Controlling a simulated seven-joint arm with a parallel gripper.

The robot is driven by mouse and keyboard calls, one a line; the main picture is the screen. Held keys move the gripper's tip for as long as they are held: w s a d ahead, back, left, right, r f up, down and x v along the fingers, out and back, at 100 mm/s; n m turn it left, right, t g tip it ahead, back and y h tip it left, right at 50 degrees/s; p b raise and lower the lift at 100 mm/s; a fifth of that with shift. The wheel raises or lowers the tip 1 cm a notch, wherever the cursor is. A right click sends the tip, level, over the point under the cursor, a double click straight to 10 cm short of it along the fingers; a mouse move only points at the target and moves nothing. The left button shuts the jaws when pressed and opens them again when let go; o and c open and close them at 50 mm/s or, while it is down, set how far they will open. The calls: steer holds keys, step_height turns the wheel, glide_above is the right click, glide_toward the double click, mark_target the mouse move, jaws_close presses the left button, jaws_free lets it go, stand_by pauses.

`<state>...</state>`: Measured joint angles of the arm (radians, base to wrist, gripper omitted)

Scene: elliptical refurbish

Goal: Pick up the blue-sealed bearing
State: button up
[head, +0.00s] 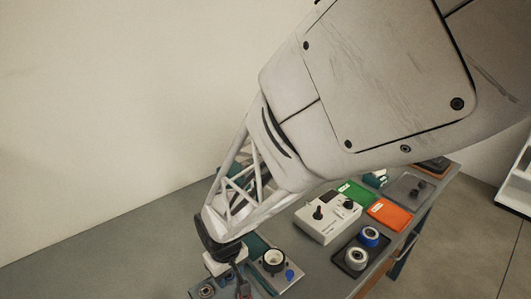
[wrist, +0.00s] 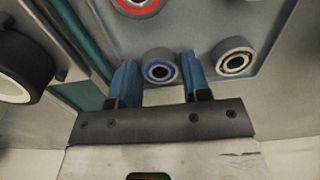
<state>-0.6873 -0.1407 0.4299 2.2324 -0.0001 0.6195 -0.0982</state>
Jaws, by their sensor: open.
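The blue-sealed bearing (wrist: 148,73), a metal ring with a blue band around a dark bore, lies on a grey surface in the wrist view. My gripper (wrist: 159,60) is open, with one blue finger on each side of the bearing. A gap shows on both sides, wider at the right finger. A bearing with a red seal (wrist: 137,9) is cut off by the top edge. A plain bearing (wrist: 235,53) lies to the right of the right finger. In the head view my arm covers much of the scene, and the bearing between my fingers cannot be made out there.
A dark cylinder with a white rim (wrist: 20,72) stands left of my fingers. In the head view, a grey control box (head: 328,216), a black tray (head: 344,269) with two round parts, a green tray (head: 357,192) and an orange tray (head: 390,214) stand on the bench.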

stand_by(0.4)
steer(key=c, duration=0.6)
steer(key=shift+r, duration=0.1)
steer(key=shift+r, duration=0.75)
step_height(320, 180, up, 2)
steer(key=shift+r, duration=0.1)
steer(key=s+d, duration=0.3)
steer(key=s, duration=0.1)
steer(key=s+d, duration=0.3)
steer(key=s, duration=0.1)
steer(key=s+d+r, duration=0.1)
steer(key=s+d, duration=0.2)
steer(key=s, duration=0.1)
steer(key=shift+s+d, duration=0.3)
steer(key=shift+d, duration=0.1)
steer(key=shift+w+r, duration=0.1)
